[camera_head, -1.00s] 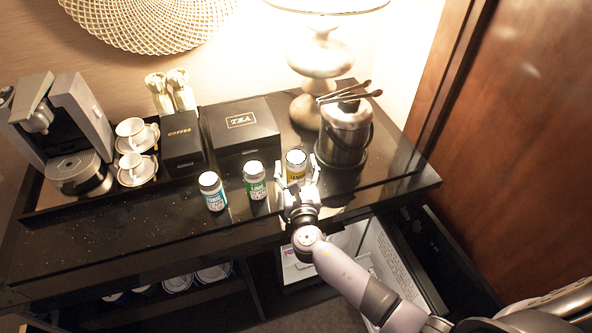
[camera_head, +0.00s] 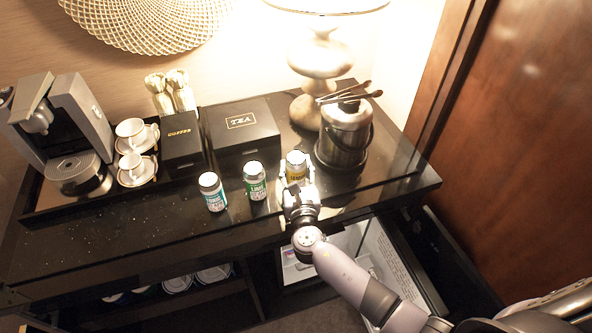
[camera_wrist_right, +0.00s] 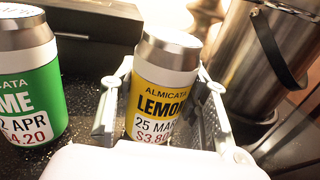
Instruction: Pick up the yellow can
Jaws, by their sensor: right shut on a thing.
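The yellow can (camera_head: 296,169) stands upright on the black counter, at the right end of a row of three cans. In the right wrist view the yellow can (camera_wrist_right: 163,92) has a yellow label reading "LEMON" and sits between the two fingers. My right gripper (camera_head: 297,184) reaches in from the front and is shut on the yellow can. In the wrist view its fingers (camera_wrist_right: 160,110) lie along both sides of the can. The can's base is hidden by the gripper. My left gripper is not in view.
A green can (camera_head: 255,181) stands close left of the yellow can, and a teal can (camera_head: 212,191) farther left. A metal ice bucket (camera_head: 345,135) is close on the right. The black tea box (camera_head: 241,128) is behind. The counter's front left is clear.

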